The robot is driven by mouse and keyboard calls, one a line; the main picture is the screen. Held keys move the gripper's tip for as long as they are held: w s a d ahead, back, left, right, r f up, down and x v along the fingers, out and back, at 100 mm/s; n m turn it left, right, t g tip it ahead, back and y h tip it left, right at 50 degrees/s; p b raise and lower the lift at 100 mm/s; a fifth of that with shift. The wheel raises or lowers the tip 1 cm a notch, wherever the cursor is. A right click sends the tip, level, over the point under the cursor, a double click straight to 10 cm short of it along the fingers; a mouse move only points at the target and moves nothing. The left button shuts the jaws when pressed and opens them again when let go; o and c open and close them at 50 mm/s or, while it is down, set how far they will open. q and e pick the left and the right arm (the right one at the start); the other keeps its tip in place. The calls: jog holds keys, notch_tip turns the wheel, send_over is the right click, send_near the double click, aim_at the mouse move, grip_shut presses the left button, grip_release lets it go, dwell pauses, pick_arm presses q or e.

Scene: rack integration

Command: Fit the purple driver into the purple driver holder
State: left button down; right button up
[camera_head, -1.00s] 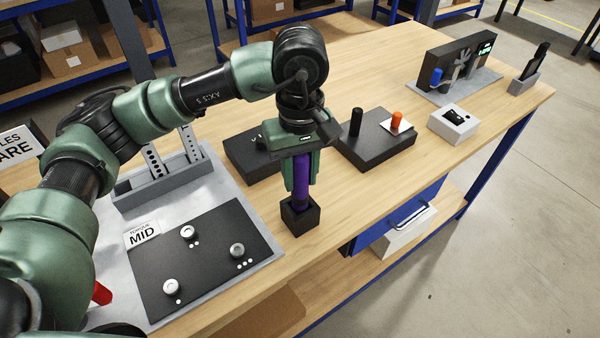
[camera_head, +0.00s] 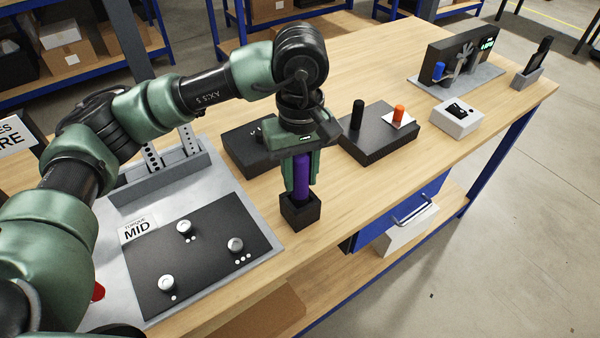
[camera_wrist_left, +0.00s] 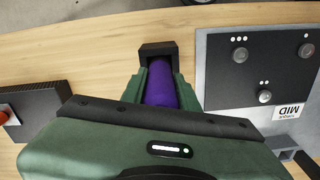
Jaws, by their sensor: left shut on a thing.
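The purple driver (camera_head: 302,176) is upright, and it also shows in the left wrist view (camera_wrist_left: 161,84). My left gripper (camera_head: 301,186) is shut on it, with the green fingers on both sides of the handle. The driver's lower end is at the black square holder (camera_head: 300,213), which stands on the wooden table near its front edge. The holder also shows in the left wrist view (camera_wrist_left: 157,49). The driver's lower end is hidden by the holder's walls, so it appears to be inside; how deep I cannot tell. My right gripper is not in view.
A black panel (camera_head: 206,281) with several knobs and a "MID" label lies to the left of the holder. Dark blocks (camera_head: 382,147) stand behind, one with a black peg and an orange cylinder. A white box (camera_head: 457,121) is farther right. Bare wood lies right of the holder.

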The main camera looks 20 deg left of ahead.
aim_at(301, 162)
pick_arm(q)
jog(key=shift+f, duration=0.25)
jog(key=c, duration=1)
grip_release()
jog(key=shift+r, duration=0.15)
notch_tip(301, 162, up, 8)
jog(key=shift+f+b, duration=0.15)
jog(key=shift+b, duration=0.6)
